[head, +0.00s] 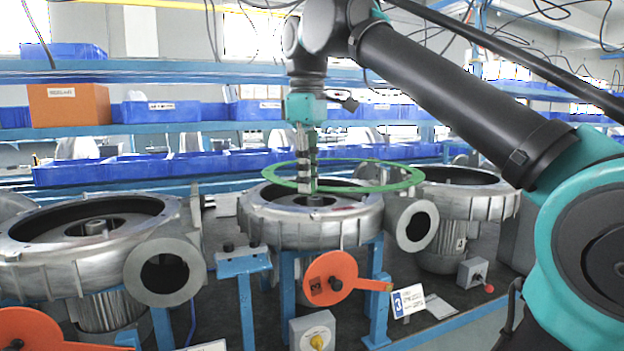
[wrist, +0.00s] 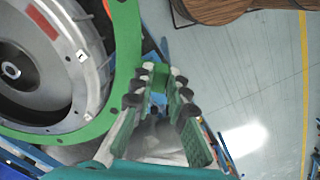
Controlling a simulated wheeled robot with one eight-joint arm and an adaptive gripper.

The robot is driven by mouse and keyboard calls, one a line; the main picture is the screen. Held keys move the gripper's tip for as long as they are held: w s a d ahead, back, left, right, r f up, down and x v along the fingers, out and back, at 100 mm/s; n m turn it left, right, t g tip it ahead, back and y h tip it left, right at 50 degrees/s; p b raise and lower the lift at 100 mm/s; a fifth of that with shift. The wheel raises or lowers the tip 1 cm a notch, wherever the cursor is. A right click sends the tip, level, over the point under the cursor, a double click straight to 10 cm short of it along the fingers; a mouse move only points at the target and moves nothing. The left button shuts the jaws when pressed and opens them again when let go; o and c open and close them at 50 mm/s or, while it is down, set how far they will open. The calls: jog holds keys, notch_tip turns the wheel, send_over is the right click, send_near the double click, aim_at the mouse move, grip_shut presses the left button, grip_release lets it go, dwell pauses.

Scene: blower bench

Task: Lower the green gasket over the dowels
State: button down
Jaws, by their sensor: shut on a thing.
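My gripper (head: 306,188) points down and is shut on the near-left part of the green gasket (head: 416,180), a large thin ring. The gasket is roughly level above the middle blower housing (head: 310,232) and reaches past its right side in the head view. In the wrist view, my gripper (wrist: 155,78) pinches the gasket (wrist: 126,40) at its edge, and the ring surrounds the housing's metal rim (wrist: 97,75). Small marks show on that rim, but I cannot clearly make out the dowels. The height of the gap is hard to judge.
Similar blowers stand at left (head: 90,245) and right (head: 460,190). The middle blower's round outlet flange (head: 412,226) sticks out beside it. An orange disc (head: 330,278) and a number 3 card (head: 408,302) are in front. Blue bins (head: 110,170) line the shelf behind.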

jog(key=shift+w+a, duration=1.45)
jog(key=shift+w, duration=3)
jog(key=shift+w+a, duration=1.4)
jog(key=shift+w, duration=3.05)
jog(key=shift+s+f, duration=0.1)
jog(key=shift+f, duration=4.65)
